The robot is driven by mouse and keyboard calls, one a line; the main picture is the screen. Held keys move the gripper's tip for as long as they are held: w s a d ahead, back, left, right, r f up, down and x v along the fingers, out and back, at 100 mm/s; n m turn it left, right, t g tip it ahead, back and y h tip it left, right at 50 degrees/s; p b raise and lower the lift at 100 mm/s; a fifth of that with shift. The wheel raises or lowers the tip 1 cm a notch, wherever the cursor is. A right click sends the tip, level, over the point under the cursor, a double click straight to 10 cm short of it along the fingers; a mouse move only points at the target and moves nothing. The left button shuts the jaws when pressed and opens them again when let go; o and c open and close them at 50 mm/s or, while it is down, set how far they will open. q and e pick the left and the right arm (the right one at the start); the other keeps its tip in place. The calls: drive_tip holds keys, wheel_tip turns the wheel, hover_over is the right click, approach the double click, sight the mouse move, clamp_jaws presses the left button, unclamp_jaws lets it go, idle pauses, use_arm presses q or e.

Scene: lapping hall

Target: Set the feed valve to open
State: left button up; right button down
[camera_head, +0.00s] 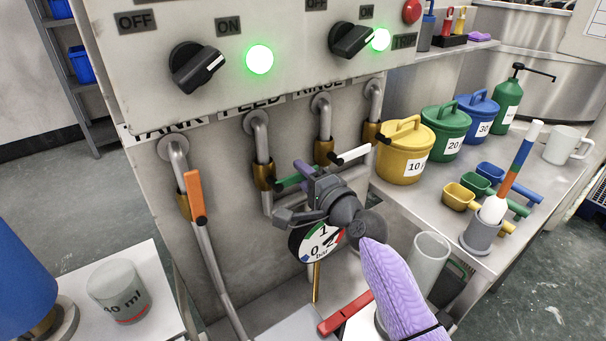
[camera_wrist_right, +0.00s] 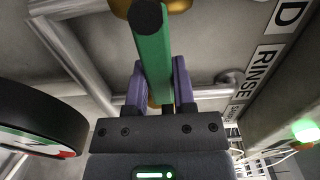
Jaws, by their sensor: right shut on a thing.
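The feed valve is the brass valve body (camera_head: 264,176) with a green lever (camera_head: 287,181), on the second pipe from the left, under the FEED label. The green lever points out to the right, crosswise to its pipe. My right gripper (camera_head: 306,172) is at this lever. In the right wrist view the green lever (camera_wrist_right: 153,65) runs between the two purple fingers, which are closed on it. The lever's far end and part of the valve are hidden there. My left gripper is not in view.
A pressure gauge (camera_head: 318,243) sits just below the right gripper. Yellow (camera_head: 405,155), green and blue tubs stand on the right bench.

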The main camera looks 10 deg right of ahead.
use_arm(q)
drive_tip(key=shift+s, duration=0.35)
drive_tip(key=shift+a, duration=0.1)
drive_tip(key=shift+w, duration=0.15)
